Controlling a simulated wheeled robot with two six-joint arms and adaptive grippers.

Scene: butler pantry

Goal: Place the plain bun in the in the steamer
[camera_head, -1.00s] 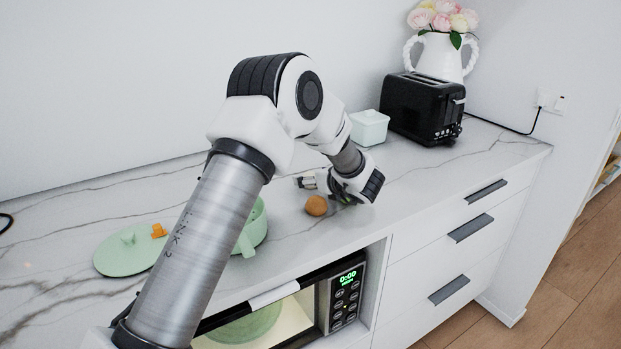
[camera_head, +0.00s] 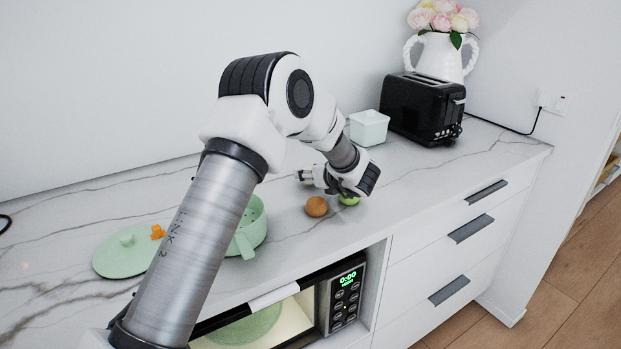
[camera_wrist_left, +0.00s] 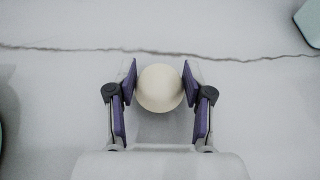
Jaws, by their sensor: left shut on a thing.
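The plain bun (camera_wrist_left: 159,88) is round and cream-white. In the left wrist view it sits between the purple pads of my left gripper (camera_wrist_left: 159,82), which is shut on it. In the head view my left gripper (camera_head: 303,176) is low over the counter, behind a brown bun, and the plain bun is hidden by the hand. The steamer (camera_head: 247,241) is a pale green pot with a perforated inside, left of the gripper and partly behind my arm. My right gripper is not in view.
A brown bun (camera_head: 316,206) and a green bun (camera_head: 349,199) lie near the hand. A green lid (camera_head: 115,262) with an orange piece (camera_head: 158,232) lies left.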

